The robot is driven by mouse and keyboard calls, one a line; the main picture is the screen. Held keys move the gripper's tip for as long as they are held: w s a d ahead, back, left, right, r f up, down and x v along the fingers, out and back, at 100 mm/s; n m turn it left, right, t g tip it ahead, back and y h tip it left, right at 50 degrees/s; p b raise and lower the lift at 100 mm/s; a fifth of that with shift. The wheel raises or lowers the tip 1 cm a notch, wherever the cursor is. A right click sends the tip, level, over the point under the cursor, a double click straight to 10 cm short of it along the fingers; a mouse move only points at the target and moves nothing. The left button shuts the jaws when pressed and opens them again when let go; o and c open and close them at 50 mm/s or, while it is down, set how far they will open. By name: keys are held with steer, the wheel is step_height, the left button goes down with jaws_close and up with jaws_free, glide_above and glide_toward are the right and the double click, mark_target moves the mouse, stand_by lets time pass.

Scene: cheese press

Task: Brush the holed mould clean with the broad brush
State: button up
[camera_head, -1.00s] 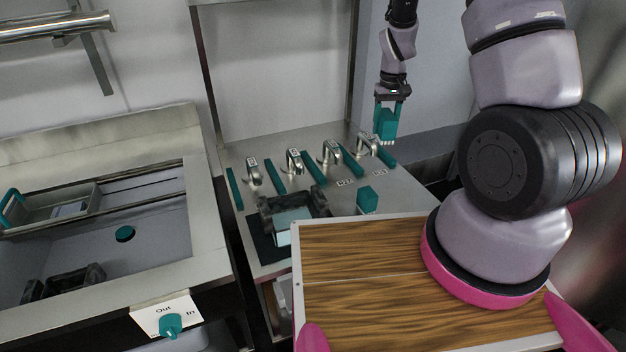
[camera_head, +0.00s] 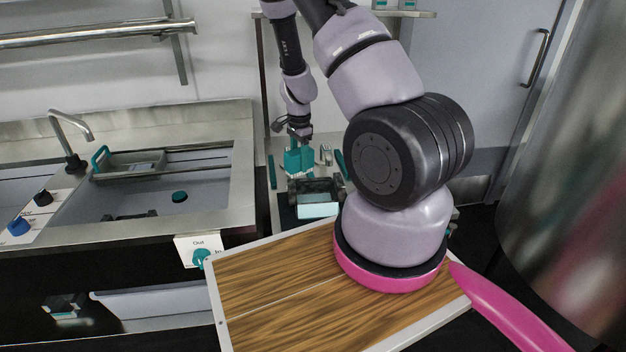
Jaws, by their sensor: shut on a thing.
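My gripper (camera_head: 299,150) is shut on a teal block-shaped brush (camera_head: 298,163), seen beyond my arm over the work table. The brush is just behind and above a dark open-topped mould (camera_head: 326,187) on the table. A pale blue block (camera_head: 317,210) sits at the mould's front. The mould's holes are too small to make out. I cannot tell whether the bristles touch the mould. My arm hides the table's right part.
A grey door (camera_head: 480,75) and a large steel vessel (camera_head: 575,170) stand at right.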

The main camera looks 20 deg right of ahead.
mark_target(312, 168)
steer(key=m, duration=0.2)
steer(key=d+f+m, duration=0.1)
steer(key=m, duration=0.1)
steer(key=d+f+m, duration=0.1)
steer(key=m, duration=0.1)
steer(key=shift+s+f, duration=0.25)
steer(key=shift+s, duration=0.15)
steer(key=m, duration=0.1)
steer(key=d+f+m, duration=0.1)
steer(key=m, duration=0.1)
steer(key=shift+s+d+f+m, duration=0.2)
steer(key=shift+s+d+m, duration=0.1)
steer(key=shift+s+d+f+m, duration=0.1)
steer(key=shift+d+f+m, duration=0.1)
steer(key=shift+f+m, duration=0.95)
steer(key=shift+w+d+f+m, duration=0.1)
steer(key=shift+d+f+m, duration=0.3)
steer(key=shift+f, duration=1.35)
steer(key=shift+s+d+f+m, duration=0.1)
steer(key=shift+f+m, duration=0.85)
steer(key=shift+f, duration=0.5)
steer(key=shift+f, duration=0.95)
